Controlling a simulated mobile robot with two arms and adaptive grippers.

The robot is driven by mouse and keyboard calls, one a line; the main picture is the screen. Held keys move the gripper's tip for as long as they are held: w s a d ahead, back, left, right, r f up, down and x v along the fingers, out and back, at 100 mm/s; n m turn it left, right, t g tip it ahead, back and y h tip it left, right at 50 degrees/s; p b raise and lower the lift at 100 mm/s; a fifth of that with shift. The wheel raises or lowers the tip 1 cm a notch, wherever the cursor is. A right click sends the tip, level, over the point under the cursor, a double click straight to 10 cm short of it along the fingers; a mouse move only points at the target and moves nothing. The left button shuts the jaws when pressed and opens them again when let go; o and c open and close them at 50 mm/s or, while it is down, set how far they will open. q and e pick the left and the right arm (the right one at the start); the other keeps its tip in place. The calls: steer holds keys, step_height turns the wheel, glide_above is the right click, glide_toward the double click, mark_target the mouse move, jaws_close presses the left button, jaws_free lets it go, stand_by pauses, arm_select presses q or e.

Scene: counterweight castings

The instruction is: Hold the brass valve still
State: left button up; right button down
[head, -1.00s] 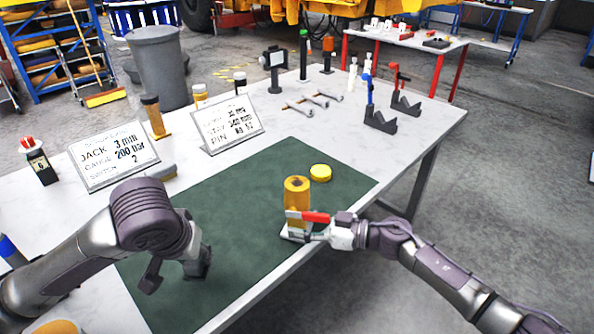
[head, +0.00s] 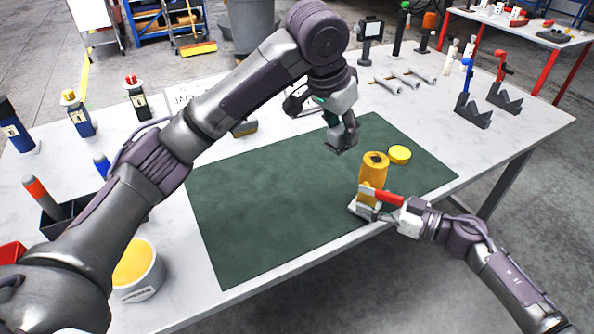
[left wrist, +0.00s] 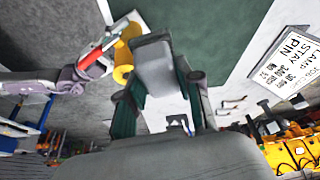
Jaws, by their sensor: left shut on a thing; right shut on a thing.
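The brass valve (head: 374,168), a yellow upright cylinder with a dark opening on top and a red lever (head: 383,196), stands on a pale base at the mat's front right edge. It also shows in the left wrist view (left wrist: 124,62). My right gripper (head: 372,206) is shut on the valve low down, from the right; its fingers partly hide the lower body. My left gripper (head: 345,138) is above the mat, up and left of the valve and apart from it. It is shut on a grey thing (left wrist: 155,68) that I cannot identify.
A yellow round cap (head: 400,154) lies on the green mat (head: 260,225) behind the valve. Grey tools (head: 405,82) and black stands (head: 472,112) are farther back. A white tub (head: 142,275) stands front left. The mat's left half is clear.

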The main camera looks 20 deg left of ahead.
arm_select(q)
steer(key=w+d+r+m, duration=0.2)
steer(key=d+r+m, duration=0.1)
steer(key=d+r, duration=0.2)
step_height(320, 180, down, 7)
steer(key=shift+a+h, duration=0.25)
steer(key=shift+h, duration=0.05)
steer(key=shift+s+d+f, duration=0.2)
steer(key=shift+s+d, duration=0.05)
steer(key=shift+d, duration=0.3)
steer(key=shift+s+d+f, duration=0.15)
steer(key=shift+s+d, duration=0.05)
steer(key=shift+d, duration=0.3)
steer(key=shift+c, duration=0.5)
step_height(320, 180, up, 8)
steer(key=a, duration=0.2)
steer(key=shift+w, duration=0.35)
steer(key=shift+r, duration=0.1)
